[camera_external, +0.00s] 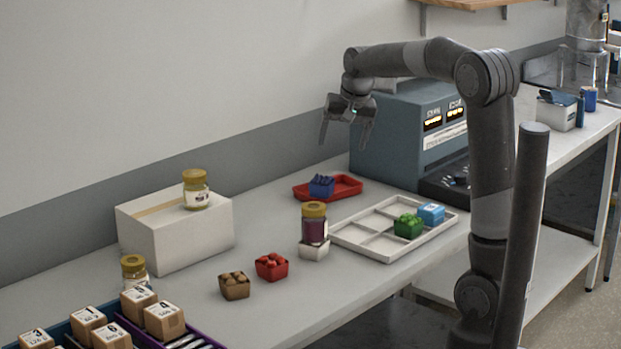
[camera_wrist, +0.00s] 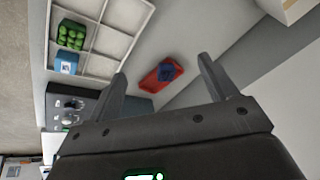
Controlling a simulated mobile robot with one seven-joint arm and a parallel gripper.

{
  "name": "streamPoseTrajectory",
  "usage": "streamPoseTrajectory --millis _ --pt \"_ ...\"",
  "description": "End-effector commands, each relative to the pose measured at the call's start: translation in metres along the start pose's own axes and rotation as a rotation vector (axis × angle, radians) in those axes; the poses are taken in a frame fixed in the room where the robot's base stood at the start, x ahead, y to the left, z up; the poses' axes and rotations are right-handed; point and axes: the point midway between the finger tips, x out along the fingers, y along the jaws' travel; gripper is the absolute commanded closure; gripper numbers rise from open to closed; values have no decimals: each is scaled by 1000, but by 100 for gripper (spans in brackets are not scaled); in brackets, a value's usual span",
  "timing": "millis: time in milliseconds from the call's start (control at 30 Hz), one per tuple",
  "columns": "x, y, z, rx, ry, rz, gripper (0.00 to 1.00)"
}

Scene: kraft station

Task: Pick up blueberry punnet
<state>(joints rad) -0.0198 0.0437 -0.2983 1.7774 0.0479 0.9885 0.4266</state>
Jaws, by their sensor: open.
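The blueberry punnet (camera_external: 321,187) is a small blue container with dark blue berries. It sits on a red tray (camera_external: 353,186) on the bench, beside the blue-grey machine. My gripper (camera_external: 346,141) is open and empty, held high above the red tray and apart from it. In the wrist view, the punnet (camera_wrist: 167,72) and the red tray (camera_wrist: 147,83) show beyond and between the open fingers (camera_wrist: 161,90). Nothing hides the punnet.
A white divided tray (camera_external: 366,244) holds a green punnet (camera_external: 408,226) and a blue-and-white box (camera_external: 431,213). A dark jar (camera_external: 314,224) stands on a small white block. The blue-grey machine (camera_external: 405,131) stands behind right. A white carton (camera_external: 176,236) carries a jar. Red (camera_external: 271,267) and brown (camera_external: 234,286) punnets stand in front.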

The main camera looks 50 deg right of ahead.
Motion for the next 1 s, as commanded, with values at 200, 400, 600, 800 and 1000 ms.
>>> streamPoseTrajectory --millis 200,400,600,800,1000 --pt "48 -4 -68 148 15 90 22" --pt "96 -7 -119 262 49 177 22" --pt "144 -10 -158 346 95 259 22" --pt "172 -12 -178 387 131 306 22" --pt "186 -10 -182 397 139 318 22"
